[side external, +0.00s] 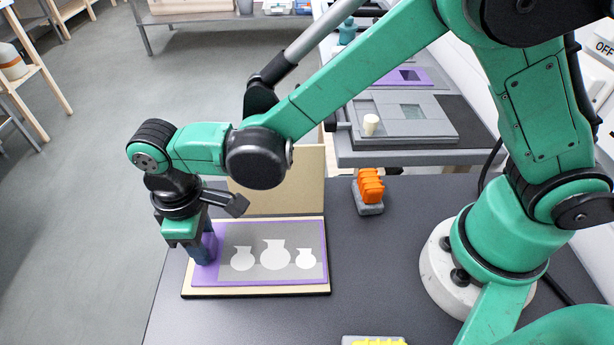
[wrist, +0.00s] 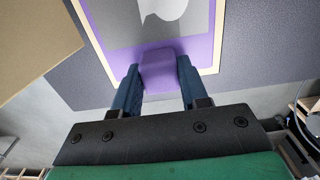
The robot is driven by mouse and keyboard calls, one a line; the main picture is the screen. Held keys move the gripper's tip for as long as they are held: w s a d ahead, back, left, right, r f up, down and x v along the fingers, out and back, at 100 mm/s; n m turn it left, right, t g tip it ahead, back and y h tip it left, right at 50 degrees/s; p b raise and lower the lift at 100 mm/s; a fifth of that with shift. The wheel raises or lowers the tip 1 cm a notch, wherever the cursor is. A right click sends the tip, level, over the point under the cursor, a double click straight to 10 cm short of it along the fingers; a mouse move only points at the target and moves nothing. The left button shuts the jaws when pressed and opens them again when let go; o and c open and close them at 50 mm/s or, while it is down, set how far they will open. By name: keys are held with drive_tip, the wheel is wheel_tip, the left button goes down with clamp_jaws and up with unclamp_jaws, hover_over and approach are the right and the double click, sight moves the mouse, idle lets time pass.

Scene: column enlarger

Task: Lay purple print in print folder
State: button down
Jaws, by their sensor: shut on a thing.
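The purple print (side external: 287,235) is a flat sheet with a purple border, a grey field and white vase shapes. It lies face up on the beige base of the print folder (side external: 322,292), seemingly within its edges. The folder's cover (side external: 305,180) stands open along the far side. My gripper (side external: 206,252) points down at the print's left end, shut on its purple grip block. In the wrist view the gripper (wrist: 158,72) has its blue fingers on both sides of the block (wrist: 160,68). Whether the print rests fully flat under the fingers is hidden.
A grey enlarger baseboard (side external: 430,128) with a cream knob (side external: 371,124) stands on a side table, with a purple-edged panel (side external: 420,77) behind. An orange ribbed item (side external: 370,186) in a grey holder stands right of the folder. A yellow item (side external: 375,341) shows at the front edge.

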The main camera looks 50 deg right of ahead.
drive_tip(key=shift+f, duration=0.1)
drive_tip(key=shift+c, duration=1.9)
unclamp_jaws()
drive_tip(key=shift+r, duration=4)
wheel_tip(320, 180, up, 6)
drive_tip(key=shift+f, duration=0.15)
drive_tip(key=shift+d, duration=0.1)
